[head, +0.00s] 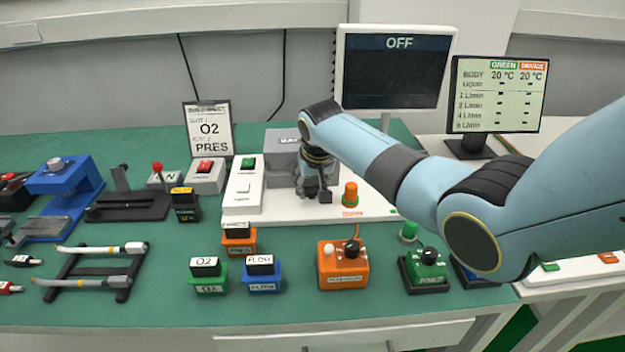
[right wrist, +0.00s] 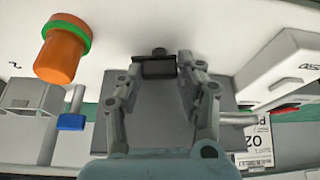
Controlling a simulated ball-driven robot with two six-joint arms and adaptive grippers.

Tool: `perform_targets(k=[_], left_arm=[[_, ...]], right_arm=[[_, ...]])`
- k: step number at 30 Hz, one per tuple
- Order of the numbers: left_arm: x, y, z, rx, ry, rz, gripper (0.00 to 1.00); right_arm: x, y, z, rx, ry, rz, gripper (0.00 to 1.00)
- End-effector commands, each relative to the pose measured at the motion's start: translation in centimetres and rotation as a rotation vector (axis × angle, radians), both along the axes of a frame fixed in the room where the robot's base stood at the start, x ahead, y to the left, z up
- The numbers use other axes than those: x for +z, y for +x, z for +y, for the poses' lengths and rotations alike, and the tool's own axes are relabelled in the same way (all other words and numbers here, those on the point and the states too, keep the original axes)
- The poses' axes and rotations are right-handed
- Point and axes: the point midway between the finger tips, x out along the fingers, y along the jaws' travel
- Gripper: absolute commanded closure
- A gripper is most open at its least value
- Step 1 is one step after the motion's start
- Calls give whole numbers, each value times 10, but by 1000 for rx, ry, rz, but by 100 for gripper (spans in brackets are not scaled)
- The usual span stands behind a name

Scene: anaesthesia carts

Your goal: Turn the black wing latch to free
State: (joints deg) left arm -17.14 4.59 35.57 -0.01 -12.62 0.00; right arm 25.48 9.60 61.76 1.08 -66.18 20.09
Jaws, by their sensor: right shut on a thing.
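The black wing latch (right wrist: 158,68) is a small dark block with a round knob, between my fingertips in the right wrist view. In the head view a small black part of it (head: 325,196) shows just below my right gripper (head: 314,188), on the white base with the orange knob. My right gripper also shows in the right wrist view (right wrist: 158,72), shut on the latch with a finger on each side. The arm and gripper hide part of the grey box behind. My left gripper is not in view.
An orange knob with a green collar (right wrist: 62,48) stands close beside the latch. A white block with a green switch (head: 243,185) is to its left. A dark screen reading OFF (head: 397,70) stands behind. Several small labelled blocks sit in front.

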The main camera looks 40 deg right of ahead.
Motion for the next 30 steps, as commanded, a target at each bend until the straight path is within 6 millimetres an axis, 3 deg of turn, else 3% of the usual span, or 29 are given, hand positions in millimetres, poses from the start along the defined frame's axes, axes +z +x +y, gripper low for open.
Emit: perform_targets(k=[1,6,15,16,20,30], left_arm=[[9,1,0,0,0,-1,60],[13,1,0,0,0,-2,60],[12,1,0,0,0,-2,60],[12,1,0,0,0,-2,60],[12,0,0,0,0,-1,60],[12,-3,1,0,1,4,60]], right_arm=[[5,0,1,-43,1,2,96],[2,0,1,-155,1,1,96],[1,1,1,-168,1,-2,96],[1,1,1,-168,1,-2,60],[1,1,1,-167,1,-2,43],[1,1,1,-166,1,-2,40]])
